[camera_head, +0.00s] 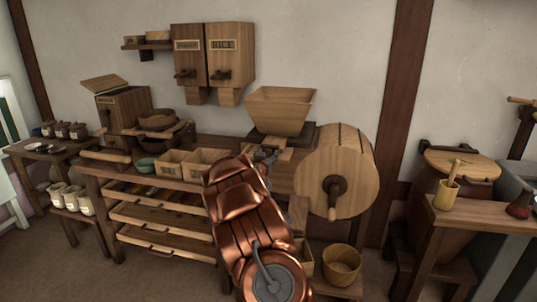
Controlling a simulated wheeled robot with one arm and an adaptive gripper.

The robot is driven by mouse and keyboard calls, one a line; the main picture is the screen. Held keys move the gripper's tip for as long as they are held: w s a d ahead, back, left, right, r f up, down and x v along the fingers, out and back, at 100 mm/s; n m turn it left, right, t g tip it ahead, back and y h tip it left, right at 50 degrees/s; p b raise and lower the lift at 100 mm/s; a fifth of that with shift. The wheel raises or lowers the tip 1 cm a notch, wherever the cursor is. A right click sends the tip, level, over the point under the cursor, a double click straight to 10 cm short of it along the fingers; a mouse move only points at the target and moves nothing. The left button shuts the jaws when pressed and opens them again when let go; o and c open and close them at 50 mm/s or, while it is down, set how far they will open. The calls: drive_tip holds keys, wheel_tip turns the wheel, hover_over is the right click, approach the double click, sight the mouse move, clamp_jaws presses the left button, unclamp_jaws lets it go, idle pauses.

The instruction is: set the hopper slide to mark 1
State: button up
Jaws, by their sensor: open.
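The wooden hopper (280,111) is a flared, open-topped box on the workbench (318,150), against the wall. A dark base (306,134) sits under it. A small pale wooden piece shows below the hopper, beside my gripper; I cannot tell whether it is the slide. No mark numbers are readable. My gripper (265,155) is small and grey in this view, at the far end of my copper arm, just below and in front of the hopper. It is open. I cannot tell whether it touches anything. My arm hides part of the bench front.
A large round wooden drum (337,172) with a dark knob stands right of the hopper. Open wooden boxes (208,163) are left of my gripper. Pull-out trays (160,215) jut below the bench. Two wall bins (230,55) hang above. A wooden tub (341,265) stands low right.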

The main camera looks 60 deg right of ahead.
drive_tip(key=v, duration=1.1)
drive_tip(key=shift+r, duration=0.1)
idle(0.5)
